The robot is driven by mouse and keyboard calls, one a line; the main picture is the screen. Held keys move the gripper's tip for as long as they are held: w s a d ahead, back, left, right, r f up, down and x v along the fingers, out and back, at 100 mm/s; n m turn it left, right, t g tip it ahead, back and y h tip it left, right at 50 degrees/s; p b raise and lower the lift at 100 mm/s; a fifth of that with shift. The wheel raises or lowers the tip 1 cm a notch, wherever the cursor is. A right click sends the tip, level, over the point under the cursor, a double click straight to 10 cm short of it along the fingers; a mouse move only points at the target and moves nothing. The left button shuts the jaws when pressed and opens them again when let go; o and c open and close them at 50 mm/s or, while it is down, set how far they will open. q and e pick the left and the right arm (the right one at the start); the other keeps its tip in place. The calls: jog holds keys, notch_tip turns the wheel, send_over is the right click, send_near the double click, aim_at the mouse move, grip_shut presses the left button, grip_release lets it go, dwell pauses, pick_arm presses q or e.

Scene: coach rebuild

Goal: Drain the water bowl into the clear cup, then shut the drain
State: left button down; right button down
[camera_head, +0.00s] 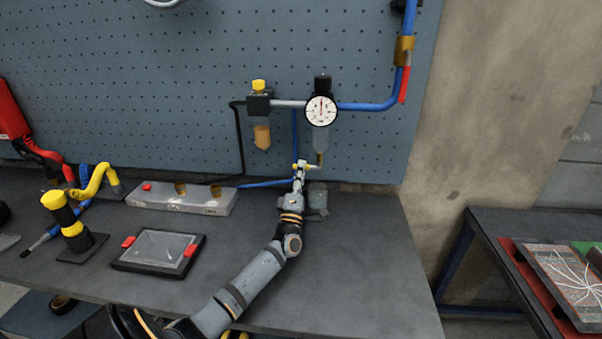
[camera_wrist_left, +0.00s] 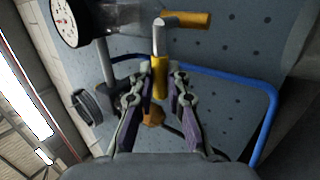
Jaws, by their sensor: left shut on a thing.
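The water bowl (camera_head: 320,141) is a greyish see-through cylinder under the round gauge (camera_head: 321,110) on the pegboard. Its drain fitting (camera_head: 319,160) is at the bottom; in the left wrist view a metal elbow (camera_wrist_left: 160,38) shows there. My left gripper (camera_head: 300,174) is just below and left of the bowl. In the left wrist view my left gripper (camera_wrist_left: 159,80) is shut on the yellow drain handle (camera_wrist_left: 159,76). The clear cup (camera_head: 317,198) stands on the bench beside the gripper, partly hidden by it; its water level cannot be told. My right gripper is out of view.
An amber bowl (camera_head: 262,137) hangs left of the gauge. Blue pipe (camera_head: 368,106) runs right and up. A grey block (camera_head: 182,198), a tablet (camera_head: 159,250) and a yellow-black stand (camera_head: 75,238) are on the left. The bench's right part (camera_head: 370,260) is clear.

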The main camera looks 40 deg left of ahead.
pick_arm(q)
jog(key=shift+f, duration=0.15)
jog(key=c, duration=1.3)
grip_release()
jog(key=s+d, duration=0.2)
jog(key=s, duration=0.2)
jog(key=s+d+f, duration=0.1)
jog(key=s+d, duration=0.1)
jog(key=s, duration=0.2)
jog(key=s+d, duration=0.2)
jog(key=s, duration=0.3)
jog(key=shift+d+f, duration=0.2)
jog(key=shift+f, duration=0.05)
